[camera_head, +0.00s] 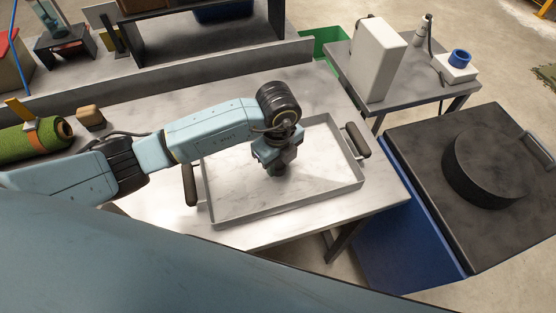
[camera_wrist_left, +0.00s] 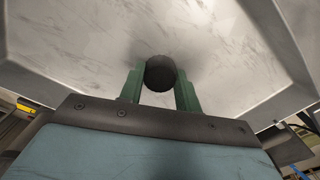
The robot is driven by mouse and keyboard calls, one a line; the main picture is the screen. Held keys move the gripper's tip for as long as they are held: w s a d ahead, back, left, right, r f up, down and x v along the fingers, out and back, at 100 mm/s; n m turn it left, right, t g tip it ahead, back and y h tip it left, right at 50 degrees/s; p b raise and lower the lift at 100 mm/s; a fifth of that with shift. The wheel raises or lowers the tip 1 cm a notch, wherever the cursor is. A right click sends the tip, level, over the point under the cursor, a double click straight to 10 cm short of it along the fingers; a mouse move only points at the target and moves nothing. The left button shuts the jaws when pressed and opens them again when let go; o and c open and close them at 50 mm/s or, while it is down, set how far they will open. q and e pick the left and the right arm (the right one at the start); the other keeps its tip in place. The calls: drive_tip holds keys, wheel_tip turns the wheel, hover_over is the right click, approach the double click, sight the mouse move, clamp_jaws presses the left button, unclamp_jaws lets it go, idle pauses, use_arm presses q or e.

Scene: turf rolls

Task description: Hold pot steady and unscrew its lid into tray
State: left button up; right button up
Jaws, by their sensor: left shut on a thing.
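The pale metal tray (camera_head: 232,214) with two dark side handles lies on the light table. My left gripper (camera_head: 276,169) points down over the middle of the tray. In the left wrist view, its two green fingers (camera_wrist_left: 160,90) are shut on a small dark round piece (camera_wrist_left: 160,72), which looks like the lid. The tray floor (camera_wrist_left: 90,40) shows behind it; I cannot tell whether the piece touches it. No pot can be made out, and my right gripper is not in view.
A green turf roll (camera_head: 30,140) and a small wooden block (camera_head: 90,117) lie at the table's left. A grey side table (camera_head: 385,98) holds a white box (camera_head: 377,60). A black-topped blue cabinet (camera_head: 415,225) carries a thick black disc (camera_head: 485,170) at the right.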

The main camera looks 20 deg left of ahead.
sight(278, 165)
use_arm(q)
drive_tip(key=o, duration=1.1)
drive_tip(key=shift+f, duration=0.1)
drive_tip(key=shift+c, duration=0.2)
wheel_tip(278, 165, up, 12)
drive_tip(key=shift+s, duration=0.1)
